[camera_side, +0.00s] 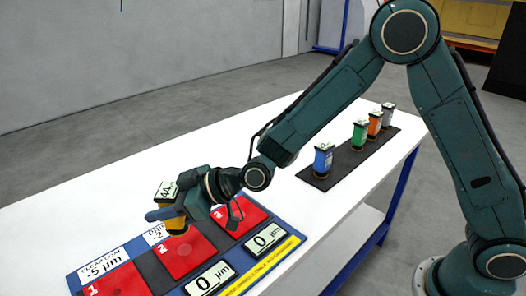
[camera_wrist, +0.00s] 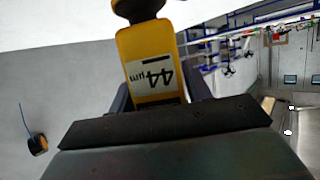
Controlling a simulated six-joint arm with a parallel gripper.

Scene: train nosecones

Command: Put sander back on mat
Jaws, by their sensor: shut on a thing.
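My gripper (camera_side: 172,211) is shut on a yellow sander (camera_side: 176,225) with a label reading 44 µm. In the side view the sander is over the red pad numbered 2 (camera_side: 184,262); I cannot tell whether it touches the pad. In the wrist view the yellow sander (camera_wrist: 147,45) sits between the two fingers (camera_wrist: 160,95), its dark end at the top edge. The black mat (camera_side: 345,162) lies at the far right of the white table. Blue (camera_side: 323,160), green (camera_side: 359,135), orange (camera_side: 374,123) and grey (camera_side: 388,116) sanders stand on it in a row.
A blue panel (camera_side: 73,283) holds red pads numbered 1 (camera_side: 115,283) and 3 (camera_side: 240,215), and displays reading 0 µm (camera_side: 211,277). A clear coat -5 µm sign (camera_side: 105,262) is at its left. The white table (camera_side: 120,205) is bare between panel and mat.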

